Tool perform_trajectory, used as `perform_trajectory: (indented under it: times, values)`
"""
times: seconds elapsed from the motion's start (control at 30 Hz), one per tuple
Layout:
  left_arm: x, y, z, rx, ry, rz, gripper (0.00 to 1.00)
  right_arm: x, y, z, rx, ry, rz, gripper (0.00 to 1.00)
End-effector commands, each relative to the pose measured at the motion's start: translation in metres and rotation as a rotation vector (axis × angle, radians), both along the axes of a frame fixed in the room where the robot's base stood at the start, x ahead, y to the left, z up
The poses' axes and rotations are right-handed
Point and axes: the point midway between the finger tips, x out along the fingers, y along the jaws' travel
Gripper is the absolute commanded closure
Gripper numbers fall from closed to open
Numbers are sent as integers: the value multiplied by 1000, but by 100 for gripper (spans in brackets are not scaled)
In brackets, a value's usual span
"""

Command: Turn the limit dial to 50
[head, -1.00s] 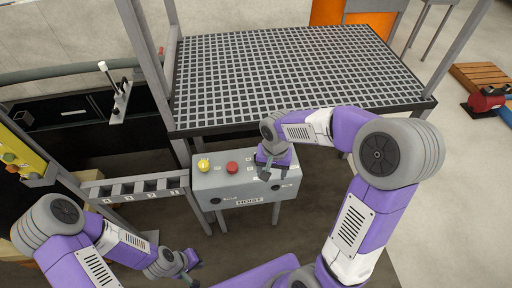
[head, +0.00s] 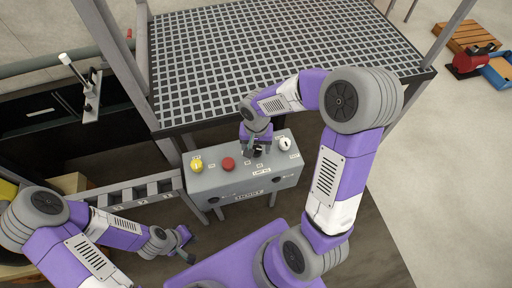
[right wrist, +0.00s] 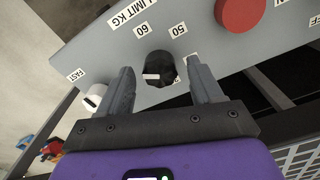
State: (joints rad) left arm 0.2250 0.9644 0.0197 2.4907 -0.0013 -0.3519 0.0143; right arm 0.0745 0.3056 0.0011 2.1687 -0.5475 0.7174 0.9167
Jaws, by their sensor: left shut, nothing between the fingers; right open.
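The limit dial is a black round knob (right wrist: 160,66) on the grey control box (head: 215,183). In the right wrist view, labels 60 (right wrist: 142,29) and 50 (right wrist: 179,30) sit beside it, under a LIMIT KG label. A white mark shows on the knob's lower left; I cannot tell which number it indicates. My right gripper (right wrist: 160,80) is open, with one finger on either side of the knob; contact is unclear. It also shows above the dial in the head view (head: 256,148). My left gripper (head: 184,245) is shut and empty, low and left of the box.
A grated platform (head: 270,60) stands behind the box.

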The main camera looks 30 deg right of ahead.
Motion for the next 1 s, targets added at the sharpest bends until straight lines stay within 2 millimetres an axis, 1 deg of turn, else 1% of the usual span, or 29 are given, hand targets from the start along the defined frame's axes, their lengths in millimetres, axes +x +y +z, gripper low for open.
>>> perform_trajectory:
  times: [0.1, 0.3, 0.33, 0.6, 0.7, 1.0]
  values:
    - [0, 0, -1, 0, 0, 0, 100, 0, 0, -5, 0, 1, 0, 35]
    - [0, 0, -1, 0, 0, 0, 100, 0, 0, -5, 0, 0, 0, 35]
    - [0, 0, -1, 0, 0, 0, 100, 0, 0, -5, 0, 0, 1, 36]
    - [0, 0, -1, 0, 0, 0, 100, 0, 0, -4, 0, 0, 1, 78]
    - [0, 0, -1, 0, 0, 0, 100, 0, 0, -4, 0, 0, 1, 90]
    - [0, 0, 0, 0, 0, 0, 100, 0, 0, -4, 0, 0, 43, 90]
